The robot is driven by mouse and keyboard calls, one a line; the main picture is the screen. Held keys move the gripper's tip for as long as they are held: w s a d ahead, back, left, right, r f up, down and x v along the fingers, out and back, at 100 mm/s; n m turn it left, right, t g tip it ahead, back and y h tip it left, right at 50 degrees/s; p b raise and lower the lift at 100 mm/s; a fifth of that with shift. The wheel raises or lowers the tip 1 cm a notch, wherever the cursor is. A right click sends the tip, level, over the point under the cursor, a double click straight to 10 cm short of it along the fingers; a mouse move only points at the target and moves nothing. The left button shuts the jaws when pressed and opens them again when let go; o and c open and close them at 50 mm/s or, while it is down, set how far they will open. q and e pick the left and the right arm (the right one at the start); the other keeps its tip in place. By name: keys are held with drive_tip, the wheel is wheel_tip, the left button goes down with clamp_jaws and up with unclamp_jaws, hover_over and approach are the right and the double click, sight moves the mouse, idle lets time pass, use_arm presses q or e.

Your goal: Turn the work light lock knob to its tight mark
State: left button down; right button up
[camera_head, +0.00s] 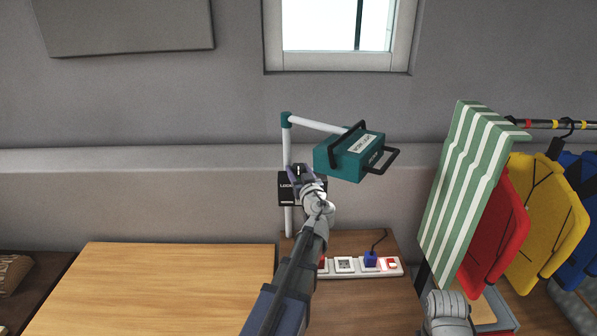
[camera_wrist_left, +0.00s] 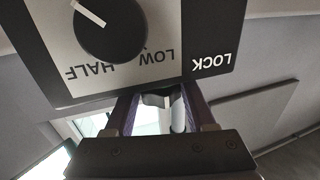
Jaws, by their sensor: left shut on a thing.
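The teal work light (camera_head: 349,155) hangs from a white post with an arm. A black box marked LOCK (camera_head: 286,189) sits on the post. My left gripper (camera_head: 305,180) is at this box and hides much of its face. In the left wrist view, the purple fingers of my left gripper (camera_wrist_left: 160,106) are closed around a small dark knob with a white mark, the lock knob (camera_wrist_left: 157,99), mostly hidden. Above it in that view is a panel with upside-down LOCK, LOW and HALF lettering and a large black dial (camera_wrist_left: 110,27) with a white pointer. The tight mark cannot be made out.
The table's left part is clear.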

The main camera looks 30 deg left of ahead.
use_arm(q)
drive_tip(key=shift+c, duration=1.1)
unclamp_jaws()
drive_tip(key=shift+s+d, duration=0.1)
drive_tip(key=v, duration=0.7)
drive_tip(key=shift+s+d, duration=0.2)
